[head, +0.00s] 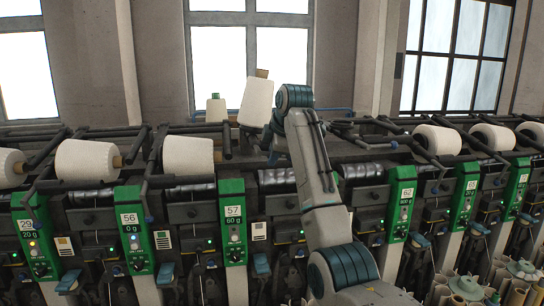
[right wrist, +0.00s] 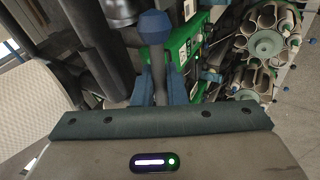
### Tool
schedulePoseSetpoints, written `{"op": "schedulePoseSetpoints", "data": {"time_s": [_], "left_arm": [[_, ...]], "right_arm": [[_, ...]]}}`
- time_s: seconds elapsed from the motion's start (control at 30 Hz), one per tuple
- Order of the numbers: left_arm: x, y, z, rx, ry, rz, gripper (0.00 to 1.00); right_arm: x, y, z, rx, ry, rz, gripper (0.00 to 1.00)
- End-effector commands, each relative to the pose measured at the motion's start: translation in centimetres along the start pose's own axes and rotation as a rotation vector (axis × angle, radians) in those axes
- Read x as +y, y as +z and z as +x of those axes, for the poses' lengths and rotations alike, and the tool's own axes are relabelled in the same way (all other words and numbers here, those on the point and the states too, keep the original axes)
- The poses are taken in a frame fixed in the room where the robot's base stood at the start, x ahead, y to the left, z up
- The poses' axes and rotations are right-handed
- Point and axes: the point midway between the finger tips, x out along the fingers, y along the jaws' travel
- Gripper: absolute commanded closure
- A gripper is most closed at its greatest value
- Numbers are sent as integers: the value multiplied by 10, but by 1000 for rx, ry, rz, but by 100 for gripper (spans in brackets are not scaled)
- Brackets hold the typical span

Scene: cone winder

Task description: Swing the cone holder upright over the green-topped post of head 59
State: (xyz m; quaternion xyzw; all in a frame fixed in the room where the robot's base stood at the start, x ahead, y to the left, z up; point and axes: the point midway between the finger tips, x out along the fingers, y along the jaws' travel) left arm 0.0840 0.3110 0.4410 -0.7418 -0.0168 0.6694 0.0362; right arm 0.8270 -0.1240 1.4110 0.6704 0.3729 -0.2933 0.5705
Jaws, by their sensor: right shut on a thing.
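A large white yarn cone (head: 256,102) with a brown tube end stands nearly upright, tilted slightly right, above the machine rail in the head view. My right gripper (right wrist: 158,88) is shut on a dark lever with a blue ball end (right wrist: 154,27), between its blue fingers. In the head view my right arm hides the gripper's hold and the panel of the head behind it; I see no label 59. A pale post with a green top (head: 215,97) stands left of the cone; I cannot tell which head it belongs to. The cone's white side (right wrist: 25,115) fills the right wrist view's left edge.
Other white cones lie on their holders to the left (head: 188,155) and right (head: 437,139). Green panels 57 (head: 234,222) and 62 (head: 402,205) flank my arm. Dark rails and levers crowd the machine top. Bobbin magazines (right wrist: 265,42) stand at the wrist view's right.

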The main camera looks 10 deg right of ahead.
Motion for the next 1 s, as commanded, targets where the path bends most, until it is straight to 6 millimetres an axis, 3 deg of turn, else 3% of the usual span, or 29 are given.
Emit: {"op": "schedulePoseSetpoints", "data": {"time_s": [0.77, 0.8, 0.87, 1.0], "left_arm": [[0, 2, -2, -3, 0, 0, 64], [0, 2, -2, -3, 0, 0, 64], [0, 2, -2, -3, 0, 0, 64], [0, 2, -2, -3, 0, 0, 64]], "right_arm": [[2, -1, -4, -90, 1, -63, 100], [2, -1, -4, -90, 1, -63, 87], [2, -1, -4, -90, 1, -62, 75], [2, -1, -4, -90, 1, -62, 72]]}}
